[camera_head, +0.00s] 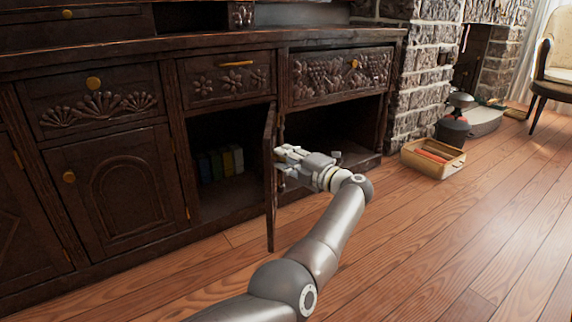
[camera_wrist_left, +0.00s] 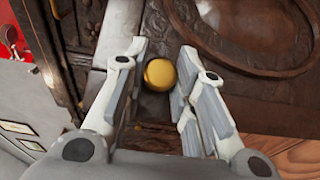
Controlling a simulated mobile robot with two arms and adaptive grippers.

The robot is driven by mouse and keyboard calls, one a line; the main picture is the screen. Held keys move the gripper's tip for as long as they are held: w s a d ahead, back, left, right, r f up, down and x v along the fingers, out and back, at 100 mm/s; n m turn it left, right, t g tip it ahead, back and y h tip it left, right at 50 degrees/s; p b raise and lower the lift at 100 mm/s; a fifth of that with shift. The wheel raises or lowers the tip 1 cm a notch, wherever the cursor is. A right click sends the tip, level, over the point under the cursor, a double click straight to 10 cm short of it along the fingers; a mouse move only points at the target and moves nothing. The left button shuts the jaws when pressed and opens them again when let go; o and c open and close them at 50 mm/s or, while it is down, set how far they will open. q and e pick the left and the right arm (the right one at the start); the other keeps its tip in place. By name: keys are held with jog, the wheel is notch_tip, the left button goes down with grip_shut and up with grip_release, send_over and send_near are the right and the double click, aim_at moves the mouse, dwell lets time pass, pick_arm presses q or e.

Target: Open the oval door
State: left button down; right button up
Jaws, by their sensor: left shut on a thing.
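The oval door (camera_head: 270,190) is a dark wooden cabinet door, seen almost edge-on in the head view. It stands swung out from the cabinet front. In the left wrist view its panel (camera_wrist_left: 250,65) shows a carved oval moulding. Its round brass knob (camera_wrist_left: 160,75) sits between the fingers of my left gripper (camera_wrist_left: 156,88), which is shut on it. In the head view my left gripper (camera_head: 281,157) is at the right side of the door, and the knob is hidden there. My right gripper is in neither view.
The dark cabinet (camera_head: 230,48) has an open compartment with several books (camera_head: 220,163) left of the door and another open compartment at right. A closed arched door (camera_head: 122,195) is at left. A wooden box (camera_head: 433,160) stands by the brick fireplace. The floor (camera_head: 440,240) in front is clear.

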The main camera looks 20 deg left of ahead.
pick_arm(q)
jog(key=shift+w+d, duration=0.15)
jog(key=shift+d, duration=0.1)
jog(key=c, duration=1.2)
grip_release()
